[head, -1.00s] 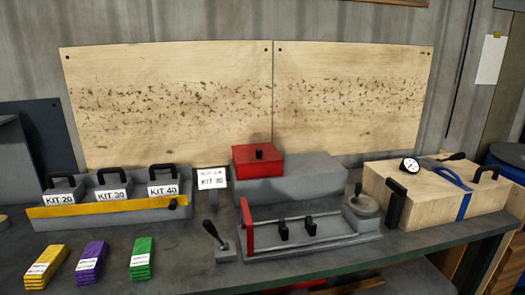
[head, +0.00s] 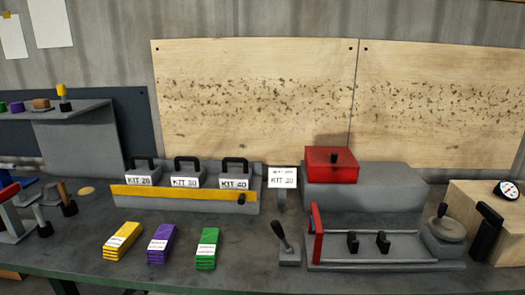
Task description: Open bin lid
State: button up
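No bin with a plainly marked lid shows. A red box-shaped cover (head: 322,172) with a black knob sits at the left end of a grey block (head: 385,190), right of centre; it looks closed. A pale wooden box (head: 468,212) with a dial gauge (head: 507,190) is cut off by the right edge. A grey rack (head: 215,207) holds grey blocks with black handles, labelled KIT 20, KIT 30 and KIT 40, behind a yellow bar (head: 180,193) with a black knob. My gripper is not in view.
Yellow (head: 123,240), purple (head: 161,243) and green (head: 207,248) stacks lie on the bench front. A lever (head: 283,240) and a grey fixture with a red bar (head: 318,233) stand right of them. A shelf (head: 75,110) and hand tools (head: 66,200) fill the left.

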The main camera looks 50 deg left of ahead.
aim_at(341, 158)
jog(key=u, duration=1.55)
